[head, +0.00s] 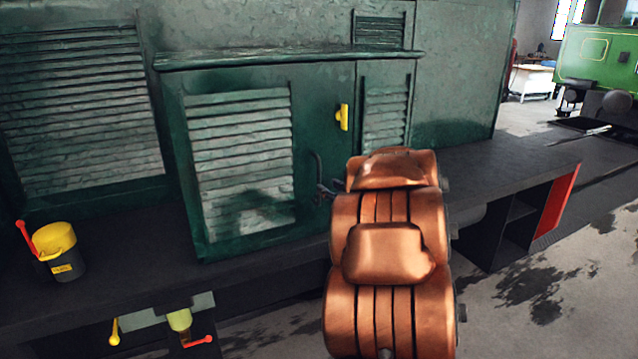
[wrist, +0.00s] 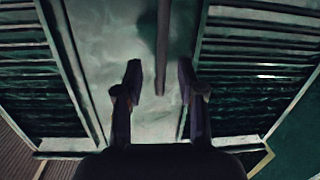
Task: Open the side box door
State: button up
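A green side box with a ledge on top (head: 290,58) stands on the dark running board. Its wide louvered door (head: 325,85) looks shut. A yellow handle (head: 343,117) sits near the door's right edge. My gripper (head: 322,182) is dark and partly hidden behind my copper-coloured arm, in front of the door and below the yellow handle. In the wrist view my gripper (wrist: 160,80) is open, its fingers apart, facing a pale green strip between two louvered panels. A dark bar (wrist: 163,50) reaches down between the fingertips; I cannot tell what it is or whether they touch it.
A dark pot with a yellow top and red handle (head: 66,268) stands on the running board (head: 130,270) at left. Yellow and red levers (head: 180,320) show below it. A red-sided open compartment (head: 557,205) is at right. Floor is free at lower right.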

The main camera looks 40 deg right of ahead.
aim_at(320, 181)
jog(key=shift+n+t+y, duration=0.3)
jog(key=shift+t+y, duration=0.5)
jog(key=shift+t, duration=0.1)
jog(key=w, duration=0.2)
jog(key=w+d+p, duration=0.1)
jog(key=w, duration=0.1)
jog(key=shift+w, duration=0.2)
jog(key=shift+w+d+f+p, duration=0.15)
jog(key=shift+w+p, duration=0.1)
jog(key=shift+w, duration=0.2)
jog(key=shift+w+d+r+p, duration=0.1)
jog(key=shift+w+p, duration=0.1)
jog(key=shift+w, duration=0.2)
grip_shut()
